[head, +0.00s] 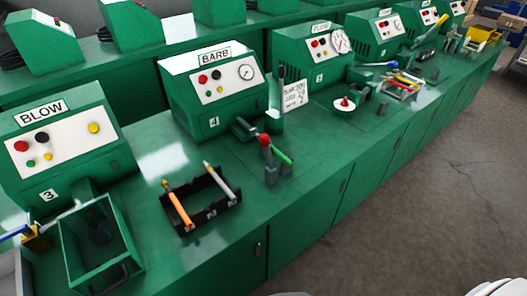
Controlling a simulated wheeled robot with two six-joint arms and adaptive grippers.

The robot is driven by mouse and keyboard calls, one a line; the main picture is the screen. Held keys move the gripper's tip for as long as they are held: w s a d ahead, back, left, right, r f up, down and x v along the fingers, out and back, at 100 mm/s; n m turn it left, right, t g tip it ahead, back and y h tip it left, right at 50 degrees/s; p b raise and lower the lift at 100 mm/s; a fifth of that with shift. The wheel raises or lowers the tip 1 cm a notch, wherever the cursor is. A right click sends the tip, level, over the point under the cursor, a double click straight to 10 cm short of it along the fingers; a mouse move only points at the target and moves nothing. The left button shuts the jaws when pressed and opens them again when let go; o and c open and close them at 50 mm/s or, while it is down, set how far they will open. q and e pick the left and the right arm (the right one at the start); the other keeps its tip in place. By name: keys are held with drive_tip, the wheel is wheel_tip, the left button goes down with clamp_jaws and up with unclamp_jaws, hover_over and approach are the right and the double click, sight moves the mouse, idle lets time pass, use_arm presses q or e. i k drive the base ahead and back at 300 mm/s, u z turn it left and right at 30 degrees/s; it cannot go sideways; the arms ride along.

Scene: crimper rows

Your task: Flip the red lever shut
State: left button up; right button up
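The lever's red ball knob (264,140) stands in front of the BARB machine (215,88), near the counter's front edge. Below it is a dark grey fixture with upright posts (271,175). A bright green rod (281,153) slants beside the knob, towards the right. The lever looks roughly upright, but its stem is small and I cannot tell its exact angle. Neither of my grippers shows in the head view.
A black rack (205,214) with an orange and a grey tool sits left of the lever. An open green box frame (100,245) stands at the lower left. Counter (145,215) is bare left of the rack.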

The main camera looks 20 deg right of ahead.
sight(265, 140)
drive_tip(key=u, duration=0.35)
drive_tip(key=k, duration=0.8)
drive_tip(key=u, duration=0.55)
drive_tip(key=k, duration=0.55)
drive_tip(key=u, duration=0.6)
drive_tip(key=i, duration=1.6)
drive_tip(key=z, duration=1.1)
drive_tip(key=i, duration=0.25)
drive_tip(key=z, duration=0.3)
